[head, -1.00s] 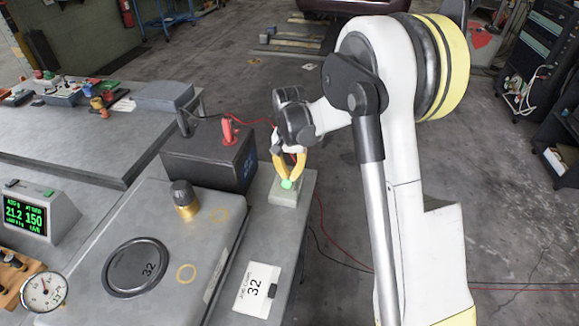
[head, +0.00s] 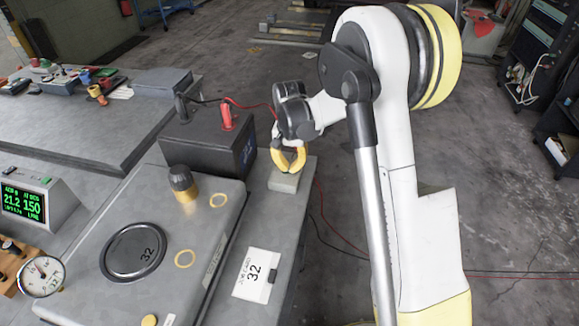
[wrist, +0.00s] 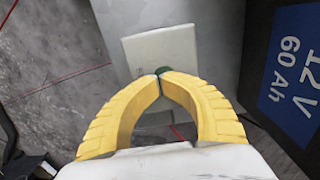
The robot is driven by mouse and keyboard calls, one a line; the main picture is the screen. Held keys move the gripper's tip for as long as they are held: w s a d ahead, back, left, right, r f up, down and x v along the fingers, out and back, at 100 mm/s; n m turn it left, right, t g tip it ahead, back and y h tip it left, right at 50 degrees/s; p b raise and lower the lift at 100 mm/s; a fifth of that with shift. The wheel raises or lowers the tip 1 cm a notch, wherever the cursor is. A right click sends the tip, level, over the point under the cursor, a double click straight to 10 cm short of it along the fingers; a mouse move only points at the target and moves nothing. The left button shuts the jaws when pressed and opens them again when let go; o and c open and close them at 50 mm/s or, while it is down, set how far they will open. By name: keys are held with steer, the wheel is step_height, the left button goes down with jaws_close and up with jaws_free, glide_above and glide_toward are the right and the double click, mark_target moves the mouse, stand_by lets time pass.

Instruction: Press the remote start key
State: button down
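The remote start key is a green button (wrist: 159,73) on a small pale grey box (head: 284,181) at the end of the bench, beside the battery. My gripper (head: 287,172) has two curved yellow fingers whose tips meet, with nothing held between them. In the head view the tips cover the button.
A black battery (head: 209,141) with a red terminal stands close left of my gripper. A grey case (head: 165,226) with a black disc and brass knob lies in front of it. A card marked 32 (head: 257,274) lies on the bench. Open floor is at the right.

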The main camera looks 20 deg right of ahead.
step_height(320, 180, up, 14)
steer(key=p, duration=0.5)
stand_by(0.6)
steer(key=s+a+r+n+t+b, duration=0.1)
steer(key=s+r+n+t, duration=0.1)
steer(key=s+r, duration=0.3)
steer(key=s+a+r+n+t+b, duration=0.15)
steer(key=s+r, duration=0.25)
steer(key=s, duration=0.4)
steer(key=s+f+n+t+b, duration=0.1)
steer(key=s+f+n+t, duration=0.1)
steer(key=s, duration=1)
steer(key=shift+s+f+n+t, duration=0.25)
steer(key=shift+f+n+t, duration=0.1)
steer(key=shift+f+t, duration=0.45)
stand_by(1.2)
